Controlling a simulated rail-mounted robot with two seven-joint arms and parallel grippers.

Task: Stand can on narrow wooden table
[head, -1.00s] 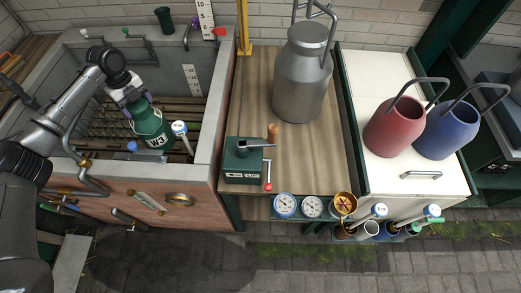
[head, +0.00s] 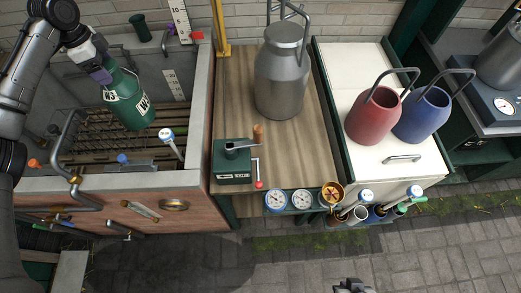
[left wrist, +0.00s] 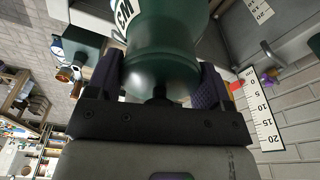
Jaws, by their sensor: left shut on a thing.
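A green can (head: 128,103) with white lettering hangs tilted above the grey trough at the left of the head view. My left gripper (head: 103,74) is shut on its upper end. In the left wrist view the can (left wrist: 160,50) sits between the two fingers of my left gripper (left wrist: 157,80). The narrow wooden table (head: 232,110) stands to the right of the trough, apart from the can. A small dark part of my right gripper (head: 352,286) shows at the bottom edge; its jaws cannot be made out.
A large grey milk can (head: 281,75) stands at the table's back right. A green box with a crank (head: 232,165) stands at its front left. The trough wall (head: 201,110) lies between can and table. A yellow post (head: 221,30) rises behind. The table's middle left is bare.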

